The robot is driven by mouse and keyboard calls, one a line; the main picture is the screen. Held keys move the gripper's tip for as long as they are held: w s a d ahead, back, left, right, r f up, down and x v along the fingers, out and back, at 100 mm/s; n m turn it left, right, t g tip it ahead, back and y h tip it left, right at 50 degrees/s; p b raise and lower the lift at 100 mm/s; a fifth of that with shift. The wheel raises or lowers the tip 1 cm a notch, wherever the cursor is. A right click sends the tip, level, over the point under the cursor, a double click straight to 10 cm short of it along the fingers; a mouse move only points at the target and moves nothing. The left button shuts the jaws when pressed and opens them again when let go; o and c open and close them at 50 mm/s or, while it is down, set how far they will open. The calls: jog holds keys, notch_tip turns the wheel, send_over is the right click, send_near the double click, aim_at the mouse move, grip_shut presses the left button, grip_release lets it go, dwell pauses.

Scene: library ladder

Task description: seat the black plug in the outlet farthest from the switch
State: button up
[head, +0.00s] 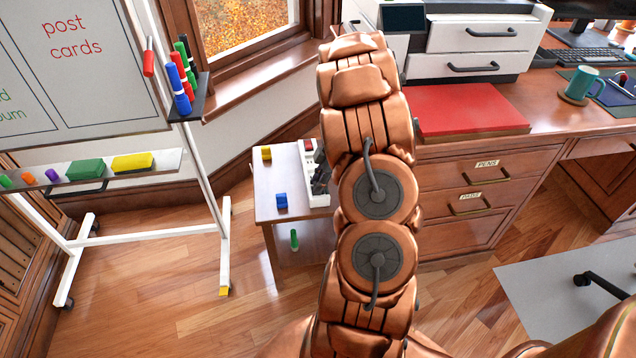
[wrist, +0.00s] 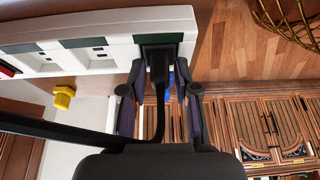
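A white power strip (wrist: 110,55) lies across the top of the wrist view, with outlets in a row and a red switch (wrist: 6,70) at its left end. In the head view the strip (head: 318,197) is partly behind my arm, with the red switch (head: 308,145) at its far end. My gripper (wrist: 160,72) has its fingertips on both sides of the black plug (wrist: 158,56) and appears shut on it. The plug is at the outlet at the end away from the switch. Its cable runs back towards the camera. Whether its prongs are fully in is hidden.
The strip lies on a small side table (head: 277,178) with a yellow block (head: 266,153) and a blue block (head: 281,200). A green marker (head: 294,240) is on its lower shelf. A whiteboard stand (head: 215,235) is left, a desk (head: 480,160) right.

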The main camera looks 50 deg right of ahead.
jog(key=shift+o, duration=0.7)
jog(key=shift+r, duration=0.1)
